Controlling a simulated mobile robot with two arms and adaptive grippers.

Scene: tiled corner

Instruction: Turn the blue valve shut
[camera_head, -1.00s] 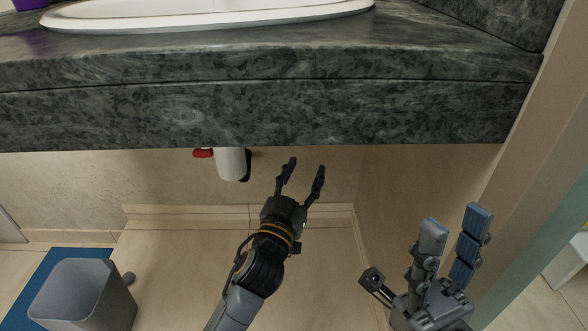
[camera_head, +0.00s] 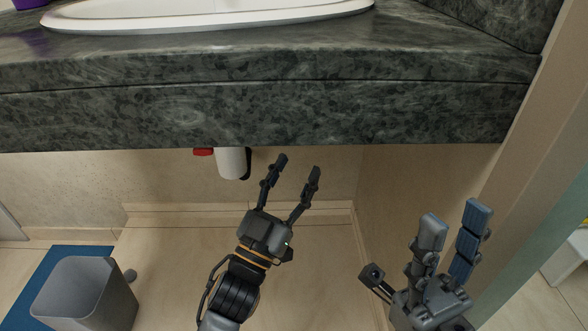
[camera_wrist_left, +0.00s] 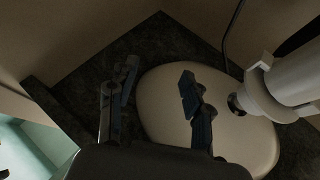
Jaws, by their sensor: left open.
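No blue valve shows in either view; the counter hides much of the space below the sink. A red handle (camera_head: 203,151) shows just under the counter edge, beside a white drain trap (camera_head: 231,163). My left gripper (camera_head: 298,165) is open and empty, to the right of the trap, with its fingertips pointing up below the counter edge. The wrist view shows its two spread fingers (camera_wrist_left: 160,72) against the underside of the sink bowl (camera_wrist_left: 160,105). My right gripper (camera_head: 456,212) is open and empty at the lower right.
A dark stone counter (camera_head: 260,115) with a white sink (camera_head: 200,22) overhangs the space. A white pipe (camera_wrist_left: 287,85) and a dark hose (camera_wrist_left: 231,32) show in the wrist view. A grey bin (camera_head: 85,295) stands at lower left on a blue mat (camera_head: 52,265).

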